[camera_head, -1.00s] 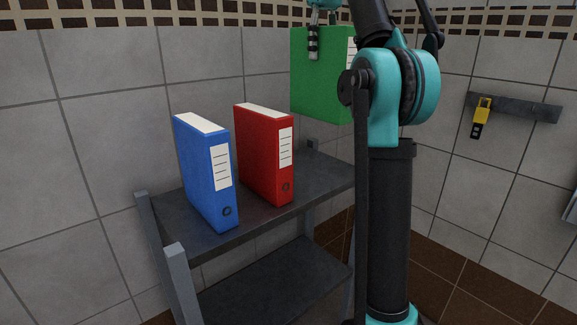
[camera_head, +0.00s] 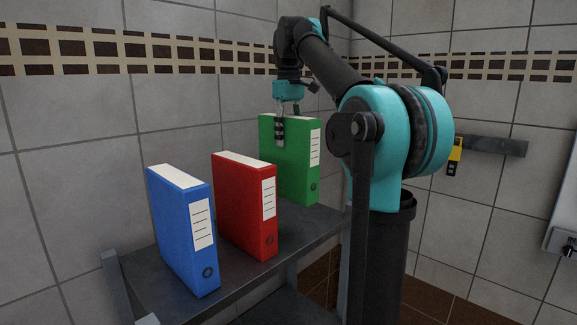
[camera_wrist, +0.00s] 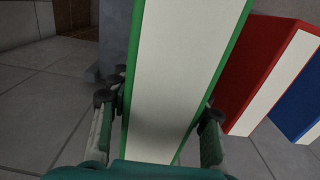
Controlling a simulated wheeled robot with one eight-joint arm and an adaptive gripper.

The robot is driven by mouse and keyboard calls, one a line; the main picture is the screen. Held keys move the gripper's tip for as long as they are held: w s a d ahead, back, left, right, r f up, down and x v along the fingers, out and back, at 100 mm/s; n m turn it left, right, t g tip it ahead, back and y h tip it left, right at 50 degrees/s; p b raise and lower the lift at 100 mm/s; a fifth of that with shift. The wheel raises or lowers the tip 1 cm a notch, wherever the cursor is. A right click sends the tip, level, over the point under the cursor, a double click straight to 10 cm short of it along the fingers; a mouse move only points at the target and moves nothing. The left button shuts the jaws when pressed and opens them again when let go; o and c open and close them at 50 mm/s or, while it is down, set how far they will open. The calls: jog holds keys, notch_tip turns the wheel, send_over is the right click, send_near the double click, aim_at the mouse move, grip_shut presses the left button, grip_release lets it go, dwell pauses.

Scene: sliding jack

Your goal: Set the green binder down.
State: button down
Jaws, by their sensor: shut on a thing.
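The green binder (camera_head: 300,165) stands upright at the right end of the dark grey shelf (camera_head: 240,288), beside the red binder. Its lower edge appears at or very near the shelf top; I cannot tell whether it touches. My gripper (camera_head: 280,128) is above it, shut on its upper edge. In the wrist view the green binder (camera_wrist: 238,38) runs between the two fingers (camera_wrist: 160,118), its pale page side facing the camera.
The red binder (camera_head: 243,205) stands left of the green one, with the blue binder (camera_head: 184,230) further left. Both show in the wrist view at right. A tiled wall (camera_head: 65,160) is behind. A yellow object (camera_head: 455,157) hangs from a dark wall rail (camera_head: 492,146).

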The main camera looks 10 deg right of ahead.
aim_at(289, 116)
jog(key=shift+f, duration=4.45)
jog(key=c, duration=0.7)
grip_release()
jog(key=shift+c, duration=0.2)
notch_tip(289, 116, up, 12)
jog(key=shift+r, duration=0.1)
